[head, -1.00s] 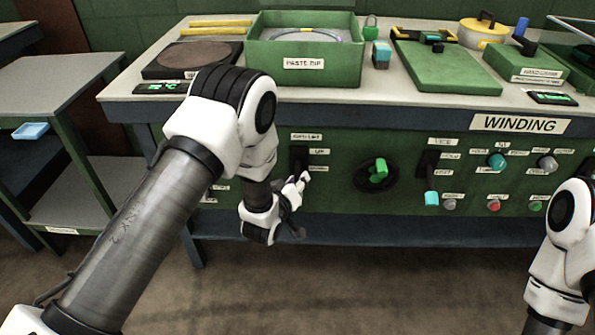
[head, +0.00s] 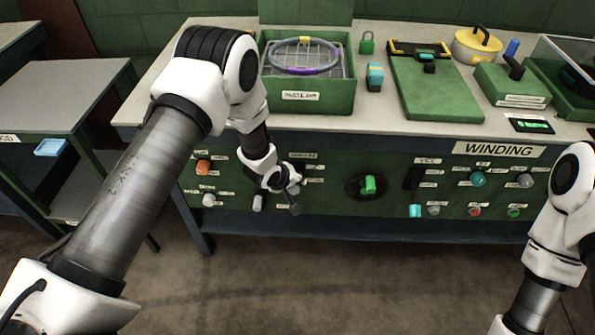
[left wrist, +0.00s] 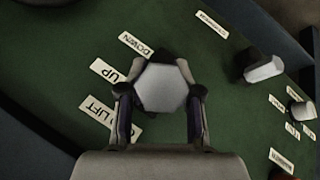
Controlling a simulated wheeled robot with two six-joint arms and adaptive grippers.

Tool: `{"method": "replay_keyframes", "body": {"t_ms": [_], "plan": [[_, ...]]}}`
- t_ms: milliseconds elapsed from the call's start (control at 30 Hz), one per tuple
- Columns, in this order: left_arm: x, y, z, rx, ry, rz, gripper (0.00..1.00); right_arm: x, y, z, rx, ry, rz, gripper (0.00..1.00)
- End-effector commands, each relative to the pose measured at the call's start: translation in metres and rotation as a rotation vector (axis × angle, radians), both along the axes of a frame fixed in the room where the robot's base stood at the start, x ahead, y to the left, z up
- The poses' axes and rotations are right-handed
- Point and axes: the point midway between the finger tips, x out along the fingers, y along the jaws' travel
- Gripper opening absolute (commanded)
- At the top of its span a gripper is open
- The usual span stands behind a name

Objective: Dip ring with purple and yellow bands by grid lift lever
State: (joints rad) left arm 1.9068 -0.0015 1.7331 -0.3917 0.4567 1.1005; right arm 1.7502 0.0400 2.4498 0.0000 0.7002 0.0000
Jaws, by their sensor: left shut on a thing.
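The ring with purple and yellow bands (head: 300,71) lies on a wire grid (head: 338,64) in the open green paste dip box (head: 303,98). The ring and grid show near the rim level; the yellow band is at the back and the purple one in front. My left gripper (head: 293,186) is low at the bench's front panel, below the box. In the left wrist view, its fingers (left wrist: 162,105) are shut on the pale grid lift lever knob (left wrist: 163,87), beside the UP and DOWN labels. In the head view the gripper hides the lever. My right gripper is out of view.
Other controls share the panel: an orange knob (head: 203,167), a green knob (head: 369,185) and a cyan-tipped lever (head: 415,211). On the bench top stand a green board (head: 435,95), a yellow pot (head: 477,46) and a green padlock (head: 367,42). The floor in front is clear.

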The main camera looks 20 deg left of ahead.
Motion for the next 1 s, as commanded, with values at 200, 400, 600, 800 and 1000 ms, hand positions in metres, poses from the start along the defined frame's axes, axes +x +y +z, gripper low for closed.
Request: {"method": "replay_keyframes", "body": {"t_ms": [200, 400, 600, 800, 1000], "plan": [[-0.0063, 0.0005, 0.0024, -0.009, 0.03, 0.001, 0.0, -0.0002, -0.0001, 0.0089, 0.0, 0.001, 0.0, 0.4], [-0.0063, 0.0004, 0.0019, -0.01, 0.031, 0.001, 0.0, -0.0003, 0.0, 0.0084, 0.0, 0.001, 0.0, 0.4], [-0.0059, 0.0005, 0.0023, -0.011, 0.03, 0.001, 0.43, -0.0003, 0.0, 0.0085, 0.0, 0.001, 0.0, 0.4], [-0.0063, 0.0003, 0.0019, -0.01, 0.029, 0.001, 0.43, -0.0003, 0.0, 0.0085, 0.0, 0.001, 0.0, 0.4], [-0.0115, 0.0023, 0.0109, -0.011, 0.03, 0.001, 0.43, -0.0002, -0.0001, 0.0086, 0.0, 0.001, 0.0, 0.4]]}}
